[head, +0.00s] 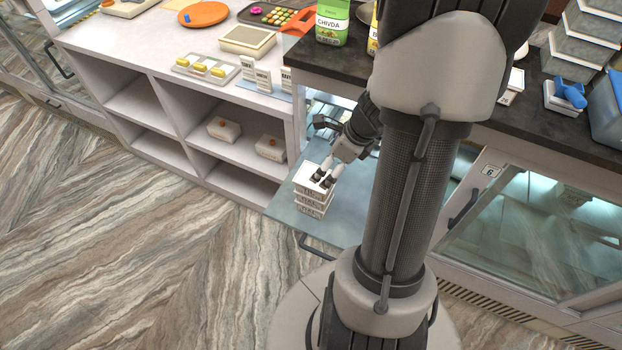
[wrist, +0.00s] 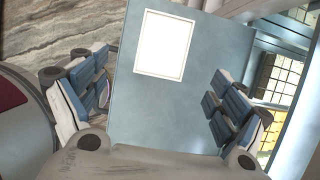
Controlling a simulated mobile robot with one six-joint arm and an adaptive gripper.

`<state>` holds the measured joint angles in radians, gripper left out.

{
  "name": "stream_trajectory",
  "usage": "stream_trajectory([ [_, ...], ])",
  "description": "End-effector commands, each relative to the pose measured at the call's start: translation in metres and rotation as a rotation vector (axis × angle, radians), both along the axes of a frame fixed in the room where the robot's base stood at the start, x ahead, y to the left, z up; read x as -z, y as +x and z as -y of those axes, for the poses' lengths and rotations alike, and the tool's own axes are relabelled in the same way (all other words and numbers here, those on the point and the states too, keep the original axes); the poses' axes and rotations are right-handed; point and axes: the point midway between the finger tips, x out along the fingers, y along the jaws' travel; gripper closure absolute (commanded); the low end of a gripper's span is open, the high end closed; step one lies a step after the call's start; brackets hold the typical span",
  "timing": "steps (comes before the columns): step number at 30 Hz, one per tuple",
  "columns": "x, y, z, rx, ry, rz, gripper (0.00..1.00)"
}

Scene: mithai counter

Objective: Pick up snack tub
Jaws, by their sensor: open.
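A short stack of white tubs with dark printed sides, which I take for the snack tub (head: 312,200), stands on a blue-grey lowered door panel (head: 283,214). In the wrist view a white square lid (wrist: 165,45) with a thin border lies flat over the same panel (wrist: 165,115). My gripper (head: 324,179) is just above the top of the stack and partly covers it. In the wrist view my gripper (wrist: 161,85) is open, with its fingers apart on either side and nothing between them. The lid sits ahead of the fingers, nearer the left one.
Open shelves with two white boxes (head: 223,129) stand left of the panel. A dark counter (head: 335,68) with a green chivda packet (head: 332,20) is above. A glass-fronted cabinet (head: 535,235) is on the right. Free floor (head: 130,240) lies at the left.

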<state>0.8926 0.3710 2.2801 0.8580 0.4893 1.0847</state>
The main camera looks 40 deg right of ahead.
Motion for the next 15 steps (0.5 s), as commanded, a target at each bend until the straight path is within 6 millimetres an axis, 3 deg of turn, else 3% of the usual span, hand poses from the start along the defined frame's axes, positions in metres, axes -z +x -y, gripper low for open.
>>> stream_trajectory([
  [1, 0.016, 0.004, -0.002, -0.002, 0.003, -0.001, 0.10],
  [6, 0.047, 0.017, -0.005, -0.003, 0.001, -0.001, 0.10],
  [15, 0.067, 0.027, -0.008, -0.003, -0.001, 0.000, 0.10],
])
